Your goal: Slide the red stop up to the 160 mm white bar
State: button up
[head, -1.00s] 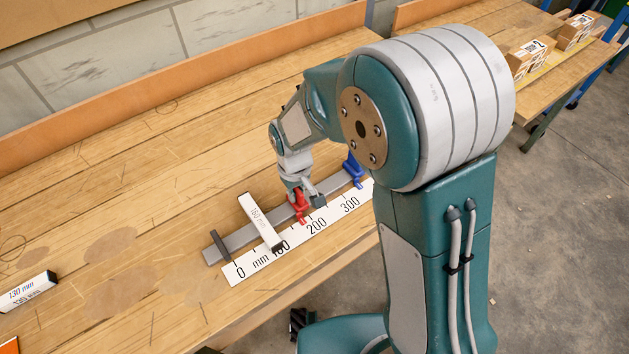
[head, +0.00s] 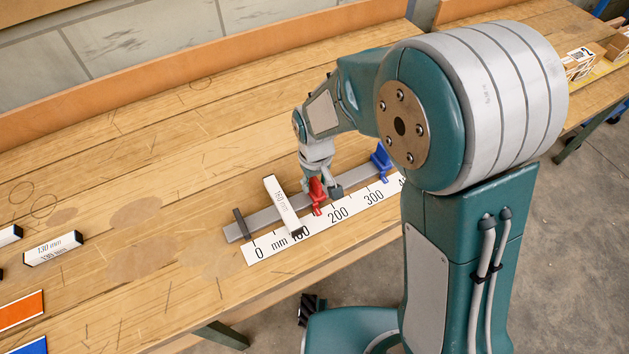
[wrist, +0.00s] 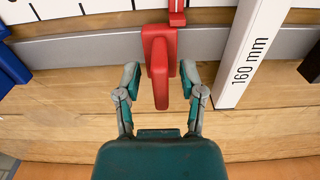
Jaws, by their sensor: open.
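The red stop (head: 317,190) sits on the grey rail (head: 265,217), between the 160 mm white bar (head: 283,205) and a blue stop. The white bar lies across the rail with its dark end over the scale. In the wrist view the bar (wrist: 247,60) is to the right of the red stop (wrist: 158,50), with a clear gap of rail between them. My gripper (wrist: 160,80) is open, one finger on each side of the red stop's upright tab. Small gaps show between fingers and tab.
A blue stop (head: 381,160) is at the rail's far right, and a dark end piece (head: 240,223) at its left. A white scale strip (head: 275,253) runs along the front. A 130 mm bar (head: 53,248) lies at the left. The bench behind the rail is clear.

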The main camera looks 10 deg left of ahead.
notch_tip(320, 180, up, 11)
jog(key=shift+w+r, duration=0.1)
jog(key=shift+r, duration=0.1)
dwell(0.5)
jog(key=s+d+r+m+t, duration=0.2)
jog(key=s+d+r, duration=0.3)
jog(key=d, duration=0.5)
jog(key=s+d+r+m+t, duration=0.3)
jog(key=s+d+r, duration=0.3)
jog(key=s+d, duration=0.3)
jog(key=shift+s+d+m+t, duration=0.15)
jog(key=shift+d+m+t, duration=0.25)
jog(key=shift+m, duration=0.5)
dwell(2.6)
